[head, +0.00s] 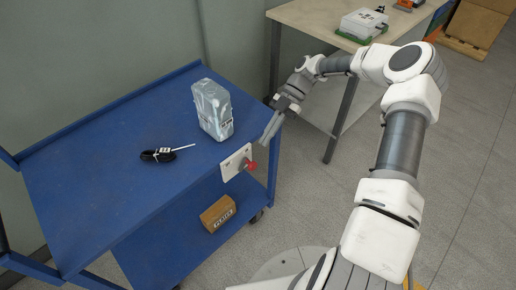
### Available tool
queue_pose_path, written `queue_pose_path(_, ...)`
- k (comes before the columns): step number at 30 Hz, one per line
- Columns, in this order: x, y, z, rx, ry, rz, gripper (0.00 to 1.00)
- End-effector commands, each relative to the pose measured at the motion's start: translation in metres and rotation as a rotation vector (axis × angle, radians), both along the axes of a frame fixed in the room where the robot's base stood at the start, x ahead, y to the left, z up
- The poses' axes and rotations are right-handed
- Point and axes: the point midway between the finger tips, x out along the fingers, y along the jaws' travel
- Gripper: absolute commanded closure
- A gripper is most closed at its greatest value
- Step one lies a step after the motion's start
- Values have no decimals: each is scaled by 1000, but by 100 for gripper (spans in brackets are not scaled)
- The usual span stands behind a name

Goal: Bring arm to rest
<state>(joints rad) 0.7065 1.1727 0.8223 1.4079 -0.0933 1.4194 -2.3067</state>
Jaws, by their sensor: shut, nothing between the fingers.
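My arm reaches up from the lower right of the head view, bends at the upper right and comes back left toward the cart. My gripper (272,124) points down and to the left, by the right edge of the blue cart (85,195). Its fingers look closed together with nothing held. From this angle I cannot tell whether they touch the cart's edge.
On the cart stand a wrapped grey-white block (212,109) and a black coiled cable (158,155). A white plate with a red knob (248,166) is on its edge. A brown box (218,213) lies on the lower shelf. A table (310,18) with a white device (362,24) stands behind.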

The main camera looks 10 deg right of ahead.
Motion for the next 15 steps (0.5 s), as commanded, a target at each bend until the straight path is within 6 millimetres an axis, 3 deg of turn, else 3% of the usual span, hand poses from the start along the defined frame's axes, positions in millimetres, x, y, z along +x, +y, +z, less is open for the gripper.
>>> queue_pose_path(15, 6, -8, 5, 0, 1, 1, 100)
